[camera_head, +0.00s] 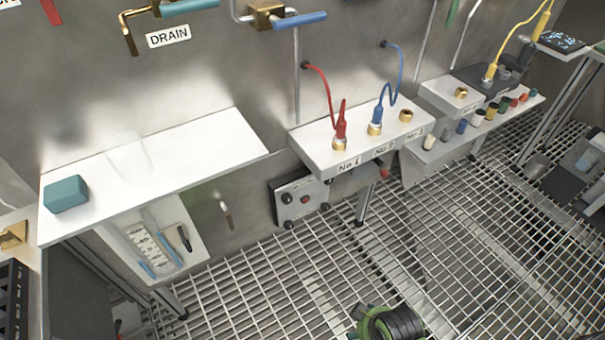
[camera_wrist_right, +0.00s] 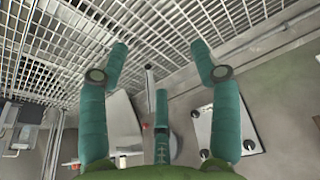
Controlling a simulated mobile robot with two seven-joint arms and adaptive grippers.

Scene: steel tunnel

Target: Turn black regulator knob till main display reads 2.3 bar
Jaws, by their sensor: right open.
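I cannot tell which knob is the regulator, and I make out no readable pressure display. In the right wrist view my right gripper (camera_wrist_right: 160,58) is open, its teal fingers spread with nothing between them. Beyond its right finger, a pale plate with black knobs (camera_wrist_right: 215,128) stands on the wall, apart from the fingers and partly covered by one. My left gripper is in neither view.
A white shelf (camera_head: 215,145) with a teal block (camera_head: 66,194) is at left. A white connector shelf (camera_head: 322,157) with red and blue hoses juts out above the panel. Steel grating (camera_head: 455,235) covers the floor. Pipes and valves run along the top wall.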

